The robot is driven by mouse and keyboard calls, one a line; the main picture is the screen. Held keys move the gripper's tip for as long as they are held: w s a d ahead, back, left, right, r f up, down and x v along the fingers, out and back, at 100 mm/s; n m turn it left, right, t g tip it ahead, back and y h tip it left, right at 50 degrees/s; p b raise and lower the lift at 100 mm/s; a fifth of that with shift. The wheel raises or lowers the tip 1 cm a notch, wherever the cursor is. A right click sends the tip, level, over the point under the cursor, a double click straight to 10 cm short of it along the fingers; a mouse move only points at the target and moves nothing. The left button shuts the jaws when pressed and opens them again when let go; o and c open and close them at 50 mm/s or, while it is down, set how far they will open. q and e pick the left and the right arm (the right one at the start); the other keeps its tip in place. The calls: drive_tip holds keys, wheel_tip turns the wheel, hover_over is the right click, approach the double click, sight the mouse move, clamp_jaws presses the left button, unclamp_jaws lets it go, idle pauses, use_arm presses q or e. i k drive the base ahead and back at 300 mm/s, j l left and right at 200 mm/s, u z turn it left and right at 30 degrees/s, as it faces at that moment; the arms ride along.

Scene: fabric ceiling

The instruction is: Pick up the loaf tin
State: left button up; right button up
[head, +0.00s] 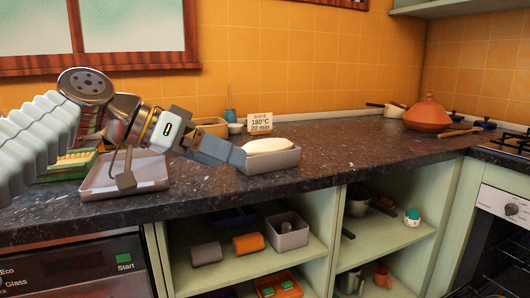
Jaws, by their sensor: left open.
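The loaf tin (272,162) is a grey rectangular tin with pale dough (270,145) in it. It stands on the dark speckled counter (340,158), right of the picture's left half. My left gripper (237,157) reaches in from the left, open, with its fingers at the tin's left end. The fingers hide part of that end. I cannot tell whether they touch the tin or straddle its wall. My right gripper is not in view.
A grey tray (150,181) sits on the counter under my left arm. Behind the tin are a sign reading 180°C 20 min (260,123) and a small white bowl (235,128). An orange tagine (427,115) stands far right. The counter right of the tin is clear.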

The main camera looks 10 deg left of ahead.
sight(264, 156)
drive_tip(key=i+j, duration=0.25)
drive_tip(key=i, duration=0.15)
drive_tip(key=i+j, duration=0.25)
drive_tip(key=i, duration=0.15)
